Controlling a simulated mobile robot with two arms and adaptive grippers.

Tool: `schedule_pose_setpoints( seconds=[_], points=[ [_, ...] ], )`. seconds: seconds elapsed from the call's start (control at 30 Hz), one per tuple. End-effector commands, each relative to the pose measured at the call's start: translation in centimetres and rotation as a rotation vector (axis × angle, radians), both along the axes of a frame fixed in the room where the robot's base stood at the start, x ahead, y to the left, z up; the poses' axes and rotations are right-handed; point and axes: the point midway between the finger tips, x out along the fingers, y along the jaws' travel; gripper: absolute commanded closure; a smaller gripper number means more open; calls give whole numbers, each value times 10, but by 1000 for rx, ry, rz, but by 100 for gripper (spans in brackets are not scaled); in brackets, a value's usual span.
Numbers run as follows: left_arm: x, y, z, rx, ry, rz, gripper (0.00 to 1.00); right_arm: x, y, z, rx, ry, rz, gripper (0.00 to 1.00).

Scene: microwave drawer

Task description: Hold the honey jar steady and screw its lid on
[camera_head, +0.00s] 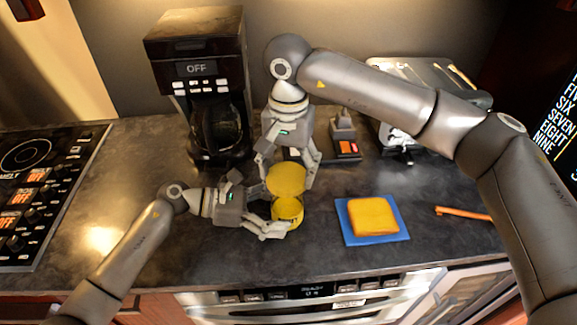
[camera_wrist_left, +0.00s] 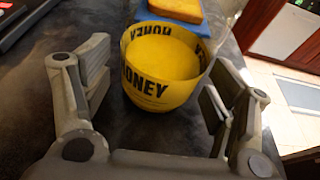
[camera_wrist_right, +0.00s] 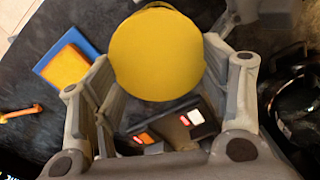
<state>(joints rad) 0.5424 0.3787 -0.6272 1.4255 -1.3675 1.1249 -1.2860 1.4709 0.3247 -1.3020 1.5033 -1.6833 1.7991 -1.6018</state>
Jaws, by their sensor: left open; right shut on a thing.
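The honey jar (camera_head: 288,211) stands on the dark counter, yellow with black HONEY lettering; it also shows in the left wrist view (camera_wrist_left: 160,75). My left gripper (camera_head: 270,215) is open, with its fingers on either side of the jar; in the left wrist view there is a gap between the fingers and the jar. The round yellow lid (camera_head: 286,179) is held by my right gripper (camera_head: 286,172), just behind and above the jar in the head view. The lid fills the space between the fingers in the right wrist view (camera_wrist_right: 155,55). It is apart from the jar's opening.
A coffee maker (camera_head: 203,85) stands behind at the left, with a stove (camera_head: 40,185) further left. A blue board with a yellow sponge-like slab (camera_head: 373,217) and an orange stick-like thing (camera_head: 462,213) lie to the right. A toaster-like appliance (camera_head: 400,75) is at the back right.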

Motion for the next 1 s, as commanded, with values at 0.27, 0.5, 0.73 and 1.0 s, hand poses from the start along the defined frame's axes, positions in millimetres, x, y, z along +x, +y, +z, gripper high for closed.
schedule_pose_setpoints(
  seconds=[0.27, 0.5, 0.73, 1.0],
  points=[
    [0, -12, -4, 1, -1, -1, 20, 0, 0, 0, 0, 0, 0, 40],
    [0, -11, -4, 1, -1, -1, 23, 0, 0, 0, 0, 0, 0, 40],
    [0, -11, -4, 0, -1, -1, 50, 0, 0, 0, 0, 0, 0, 40],
    [0, -11, -4, 0, -1, -1, 50, 0, 0, 0, 0, 0, 0, 40]
  ],
)
